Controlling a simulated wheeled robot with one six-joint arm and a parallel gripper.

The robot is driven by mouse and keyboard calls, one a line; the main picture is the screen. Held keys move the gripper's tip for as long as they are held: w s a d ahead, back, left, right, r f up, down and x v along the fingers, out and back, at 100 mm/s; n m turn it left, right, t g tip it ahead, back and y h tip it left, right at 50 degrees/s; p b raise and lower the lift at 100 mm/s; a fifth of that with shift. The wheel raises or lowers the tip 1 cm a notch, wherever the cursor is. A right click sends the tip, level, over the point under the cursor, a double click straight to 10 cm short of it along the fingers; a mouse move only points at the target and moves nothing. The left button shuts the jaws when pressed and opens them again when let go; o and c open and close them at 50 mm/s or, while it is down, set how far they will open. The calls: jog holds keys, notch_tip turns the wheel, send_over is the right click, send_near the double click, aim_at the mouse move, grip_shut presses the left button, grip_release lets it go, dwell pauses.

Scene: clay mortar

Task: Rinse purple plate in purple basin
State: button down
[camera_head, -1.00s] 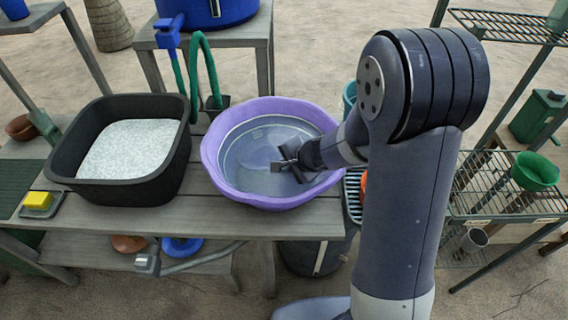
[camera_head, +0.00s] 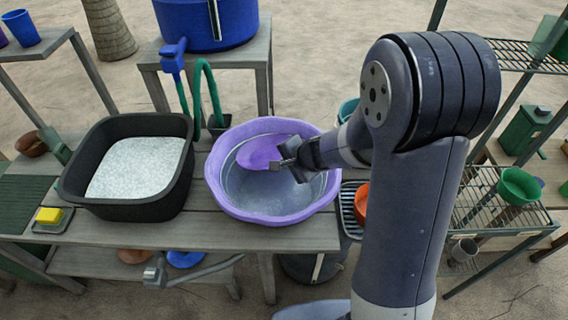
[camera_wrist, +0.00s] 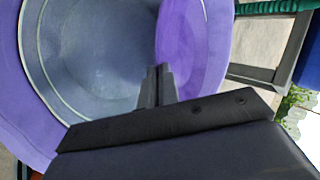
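The purple basin (camera_head: 228,197) sits on the grey wooden bench, with clear water (camera_head: 262,192) in it. The purple plate (camera_head: 262,152) is above the water at the basin's back part, tilted. My gripper (camera_head: 284,160) is shut on the plate's right edge in the head view. In the wrist view the gripper fingers (camera_wrist: 157,86) meet at the edge of the plate (camera_wrist: 192,45), and the basin (camera_wrist: 25,125) lies below and to the left. The far side of the plate is hidden.
A black tub (camera_head: 84,187) of white foamy water stands left of the basin. A yellow sponge (camera_head: 49,215) lies on a small tray at the far left. A green hose tap (camera_head: 205,90) rises behind. A dish rack (camera_head: 349,208) with an orange-red item (camera_head: 361,203) is at the right.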

notch_tip(320, 180, up, 10)
jog(key=p, duration=0.7)
jog(key=shift+f, duration=0.2)
jog(key=shift+f, duration=0.15)
dwell(0.7)
jog(key=shift+s+d+r+t+y+b, duration=0.25)
jog(key=shift+t+y+b, duration=0.4)
jog(key=shift+b, duration=1.9)
jog(key=shift+s+d+r+t+y+b, duration=0.1)
jog(key=shift+s+r+t+y+b, duration=0.55)
jog(key=shift+b, duration=1.9)
jog(key=shift+w+f, duration=0.3)
jog(key=shift+w, duration=0.05)
